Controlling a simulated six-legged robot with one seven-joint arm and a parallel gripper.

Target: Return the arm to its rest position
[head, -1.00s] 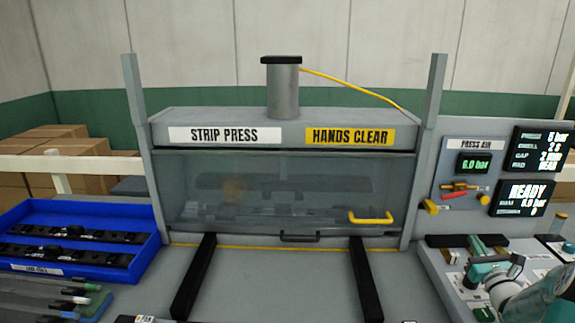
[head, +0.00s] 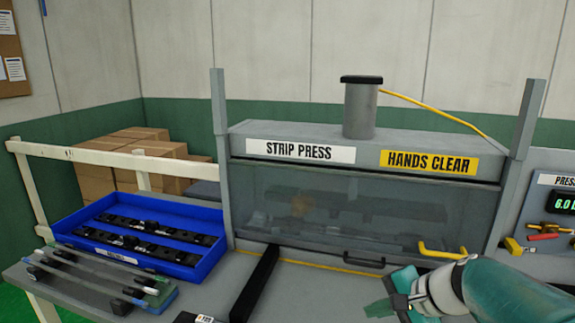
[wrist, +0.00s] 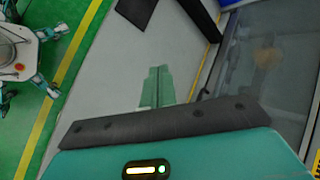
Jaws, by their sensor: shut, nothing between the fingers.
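My arm (head: 490,292) reaches in from the lower right of the head view, in front of the strip press. My gripper (head: 378,308) is at its left end, low over the bench front. In the wrist view my gripper (wrist: 158,86) shows its two green fingers together, with nothing between them. It is above the bare grey bench top (wrist: 125,68) and apart from the press.
The strip press (head: 300,132) stands behind my gripper, its clear guard (head: 330,205) down with a yellow handle (head: 440,251). A black rail (head: 255,283) lies left of my gripper. A blue tray (head: 190,272) with black strips is farther left, by several rods (head: 85,262).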

